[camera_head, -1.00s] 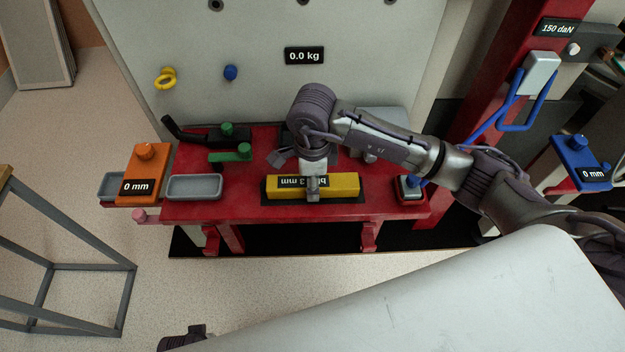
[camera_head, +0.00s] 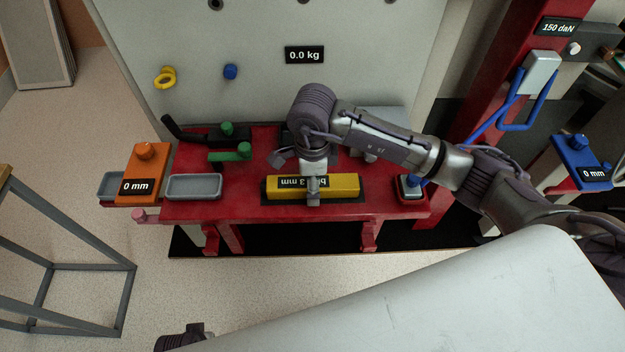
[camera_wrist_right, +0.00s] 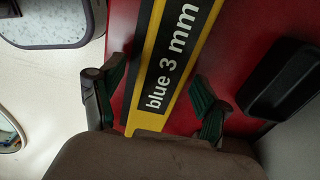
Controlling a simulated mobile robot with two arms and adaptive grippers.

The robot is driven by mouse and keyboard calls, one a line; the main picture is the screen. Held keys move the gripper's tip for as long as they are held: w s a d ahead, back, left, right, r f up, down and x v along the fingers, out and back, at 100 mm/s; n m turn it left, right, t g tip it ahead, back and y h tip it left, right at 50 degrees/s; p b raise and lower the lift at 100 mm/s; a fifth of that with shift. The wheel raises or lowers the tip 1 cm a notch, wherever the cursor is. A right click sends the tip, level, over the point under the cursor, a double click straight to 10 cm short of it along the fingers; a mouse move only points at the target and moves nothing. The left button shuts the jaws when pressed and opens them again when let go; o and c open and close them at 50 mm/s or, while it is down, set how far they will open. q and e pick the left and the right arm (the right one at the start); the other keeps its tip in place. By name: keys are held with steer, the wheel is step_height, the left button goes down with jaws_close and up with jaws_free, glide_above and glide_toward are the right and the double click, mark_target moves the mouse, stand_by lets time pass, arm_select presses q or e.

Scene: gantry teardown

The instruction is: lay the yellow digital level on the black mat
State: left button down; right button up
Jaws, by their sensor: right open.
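The yellow digital level (camera_head: 342,187) lies lengthwise along the front of the red table, its label upside down in the head view. In the right wrist view the level (camera_wrist_right: 147,120) reads "blue 3 mm". My right gripper (camera_head: 313,192) is over its middle. Its green-padded fingers (camera_wrist_right: 160,95) stand open on either side, with gaps to the level. A dark part, possibly my left gripper (camera_head: 184,338), shows at the bottom edge.
A grey tray (camera_head: 194,187) and an orange block (camera_head: 143,176) stand left of the level. A green-handled clamp (camera_head: 231,152) is behind the tray. A small red-rimmed tray (camera_head: 411,191) is to the right. My right forearm hides the table's back middle.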

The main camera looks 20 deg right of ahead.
step_height(320, 180, up, 12)
stand_by(0.5)
stand_by(0.4)
